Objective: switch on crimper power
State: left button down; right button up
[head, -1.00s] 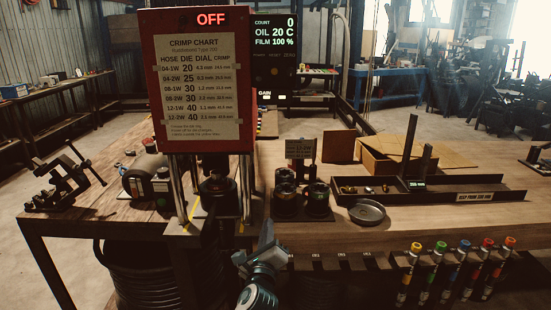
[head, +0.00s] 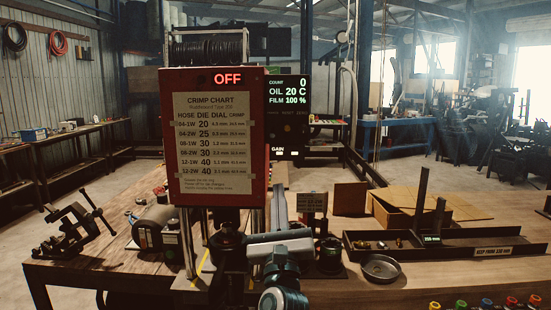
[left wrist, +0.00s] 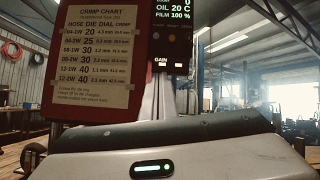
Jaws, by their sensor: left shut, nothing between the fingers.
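The crimper has a red-framed head box (head: 165,120) with a crimp chart (head: 212,143) on its front. A display above the chart reads OFF in red (head: 228,78). To its right, a black control panel (head: 288,118) shows a count of 0, OIL 20 C and FILM 100 %. The GAIN label and two small lit marks at its bottom show larger in the left wrist view (left wrist: 169,64). My left gripper (head: 279,198) is shut and empty, pointing up and forward in front of the crimper, below the panel. My right gripper is out of view.
Dies on a stand (head: 331,254) and a round metal dish (head: 381,268) sit right of my left arm. A long dark tray (head: 475,250) lies farther right. A bench vise (head: 68,232) stands at the left. Several coloured-capped markers (head: 485,303) line the front edge.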

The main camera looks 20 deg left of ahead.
aim_at(272, 132)
pick_arm(q)
jog(key=shift+r, duration=0.1)
